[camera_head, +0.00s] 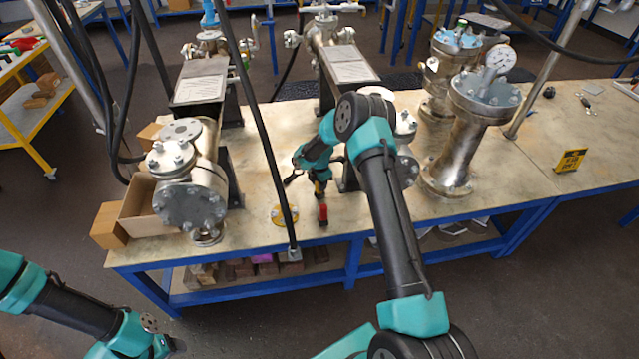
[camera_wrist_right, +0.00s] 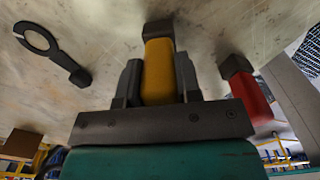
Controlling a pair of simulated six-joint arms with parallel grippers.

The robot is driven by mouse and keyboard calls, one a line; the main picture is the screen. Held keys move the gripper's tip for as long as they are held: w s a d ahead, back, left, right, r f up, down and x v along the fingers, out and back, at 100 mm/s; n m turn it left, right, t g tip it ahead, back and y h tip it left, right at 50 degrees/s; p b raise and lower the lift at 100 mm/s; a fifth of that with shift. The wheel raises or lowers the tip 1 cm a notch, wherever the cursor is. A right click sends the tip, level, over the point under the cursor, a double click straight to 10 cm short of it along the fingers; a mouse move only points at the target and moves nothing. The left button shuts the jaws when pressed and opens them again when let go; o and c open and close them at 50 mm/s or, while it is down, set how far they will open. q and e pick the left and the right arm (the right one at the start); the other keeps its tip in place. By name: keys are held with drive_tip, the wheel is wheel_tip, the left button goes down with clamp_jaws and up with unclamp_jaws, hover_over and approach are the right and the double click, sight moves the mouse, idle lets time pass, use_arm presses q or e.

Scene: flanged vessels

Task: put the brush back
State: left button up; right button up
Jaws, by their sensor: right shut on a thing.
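My right gripper (camera_head: 318,184) is over the workbench, between the two large vessels. In the right wrist view its fingers (camera_wrist_right: 158,82) are shut on a yellow-handled tool (camera_wrist_right: 159,68) with a dark end, which appears to be the brush. Its dark end points towards the bench top; I cannot tell whether it touches. A red-handled tool (camera_wrist_right: 252,96) with a dark end is beside it, and its red part (camera_head: 323,212) shows in the head view near the front edge. My left arm is at the lower left, with its gripper (camera_head: 176,346) too small and dark to read.
A dark ring-ended spanner (camera_wrist_right: 52,50) lies on the bench (camera_head: 262,150). A yellow-rimmed disc (camera_head: 284,214) is near the front edge. Flanged vessels stand left (camera_head: 190,190) and right (camera_head: 462,140). An open cardboard box (camera_head: 140,205) is at the left end. Dark hoses hang across the bench.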

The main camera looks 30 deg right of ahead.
drive_tip(key=shift+f, duration=0.15)
drive_tip(key=o, duration=1.5)
drive_tip(key=shift+r, duration=3.5)
